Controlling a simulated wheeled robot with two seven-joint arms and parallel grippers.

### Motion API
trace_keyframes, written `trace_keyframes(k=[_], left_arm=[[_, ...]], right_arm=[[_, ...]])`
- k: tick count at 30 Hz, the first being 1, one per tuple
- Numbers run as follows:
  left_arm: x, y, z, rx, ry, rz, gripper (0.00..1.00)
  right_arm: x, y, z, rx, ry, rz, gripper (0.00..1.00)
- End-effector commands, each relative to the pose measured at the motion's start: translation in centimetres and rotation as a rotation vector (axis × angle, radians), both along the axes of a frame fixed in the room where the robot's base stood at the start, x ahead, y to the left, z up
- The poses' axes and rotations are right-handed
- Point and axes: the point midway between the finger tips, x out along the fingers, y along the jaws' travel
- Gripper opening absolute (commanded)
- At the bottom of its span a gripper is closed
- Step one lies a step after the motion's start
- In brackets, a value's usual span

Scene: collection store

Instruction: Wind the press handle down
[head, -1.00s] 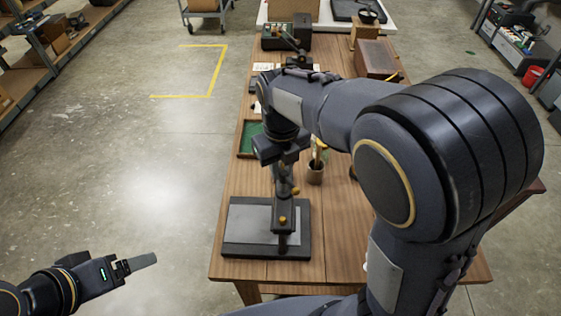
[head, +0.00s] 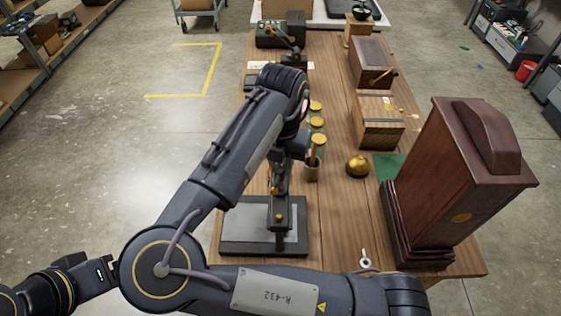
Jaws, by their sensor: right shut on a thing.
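The press stands near the front left of the wooden table, with its grey plate on a black base (head: 240,232) and a dark column with brass knobs (head: 279,210). My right gripper (head: 281,168) is at the top of the press, shut on the press handle. My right wrist and forearm cover most of the handle, so its angle cannot be made out. My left gripper (head: 100,273) is low at the left, off the table and away from the press. Its fingers are hidden behind my right elbow.
A tall dark wooden case (head: 455,180) stands at the table's right. A brass bell (head: 358,166), a wooden box (head: 378,120), yellow-lidded jars (head: 317,124) and a cup (head: 311,172) stand behind the press. A small ringed object (head: 366,261) lies near the front edge.

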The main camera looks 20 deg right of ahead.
Motion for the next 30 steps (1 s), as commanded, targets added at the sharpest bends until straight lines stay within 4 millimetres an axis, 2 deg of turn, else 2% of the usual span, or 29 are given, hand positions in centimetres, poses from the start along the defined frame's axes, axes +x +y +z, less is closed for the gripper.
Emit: trace_keyframes(k=[9, 26, 27, 30], left_arm=[[0.0, 0.0, -0.05, 0.0, 0.0, 0.0, 0.8], [0.0, 0.0, -0.09, 0.0, 0.0, 0.0, 0.8], [0.0, 0.0, -0.09, 0.0, 0.0, 0.0, 0.8], [0.0, 0.0, -0.08, 0.0, 0.0, 0.0, 0.8]], right_arm=[[-0.17, -0.07, -0.27, 0.003, 0.009, -0.101, 0.0], [-0.29, 0.0, -0.37, 0.008, 0.014, -0.117, 0.0], [-0.3, 0.01, -0.38, 0.008, 0.014, -0.117, 0.26], [-0.26, -0.02, -0.32, 0.007, 0.012, -0.116, 0.39]])
